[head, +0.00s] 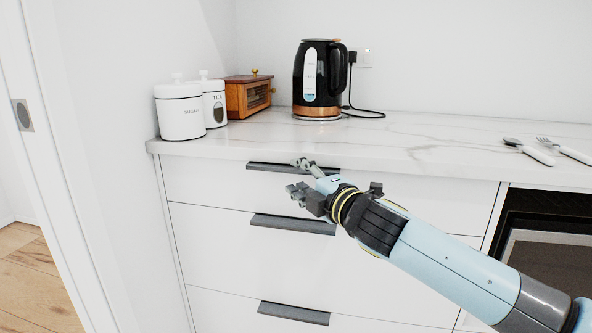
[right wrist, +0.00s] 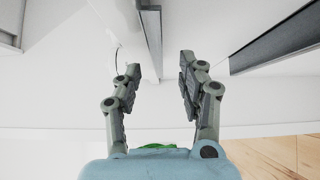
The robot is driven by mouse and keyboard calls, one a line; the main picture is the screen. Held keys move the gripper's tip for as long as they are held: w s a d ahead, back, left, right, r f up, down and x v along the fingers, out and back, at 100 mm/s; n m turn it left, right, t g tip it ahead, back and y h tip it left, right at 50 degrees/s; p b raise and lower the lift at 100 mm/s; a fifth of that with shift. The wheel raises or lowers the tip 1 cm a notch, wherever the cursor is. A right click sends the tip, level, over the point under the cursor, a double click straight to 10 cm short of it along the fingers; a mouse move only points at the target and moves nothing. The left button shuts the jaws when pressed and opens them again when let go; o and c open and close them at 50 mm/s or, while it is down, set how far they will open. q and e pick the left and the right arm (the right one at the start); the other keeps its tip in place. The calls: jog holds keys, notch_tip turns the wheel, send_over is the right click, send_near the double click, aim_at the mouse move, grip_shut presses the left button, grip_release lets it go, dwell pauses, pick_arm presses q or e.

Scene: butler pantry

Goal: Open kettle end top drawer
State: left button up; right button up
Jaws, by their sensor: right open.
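The kettle end top drawer (head: 215,181) is a white front under the marble counter, below the black kettle (head: 318,75). It looks shut. Its dark bar handle (head: 265,166) runs along the upper edge, its right part partly behind my gripper. My right gripper (head: 298,176) is open and empty, in front of this handle. In the right wrist view the two fingers (right wrist: 160,66) stand apart, with the handle bar (right wrist: 151,40) running between and beyond the tips. I cannot tell whether they touch it. My left gripper is not in view.
Two lower drawers have similar handles, the middle one (head: 290,224) and the bottom one (head: 293,313). White canisters (head: 180,112) and a wooden box (head: 250,97) stand on the counter's left. A spoon (head: 530,151) and fork (head: 565,149) lie right. A dark appliance opening (head: 550,215) is at right.

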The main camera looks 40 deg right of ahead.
jog(key=shift+w+d, duration=0.1)
jog(key=shift+w, duration=0.8)
grip_shut()
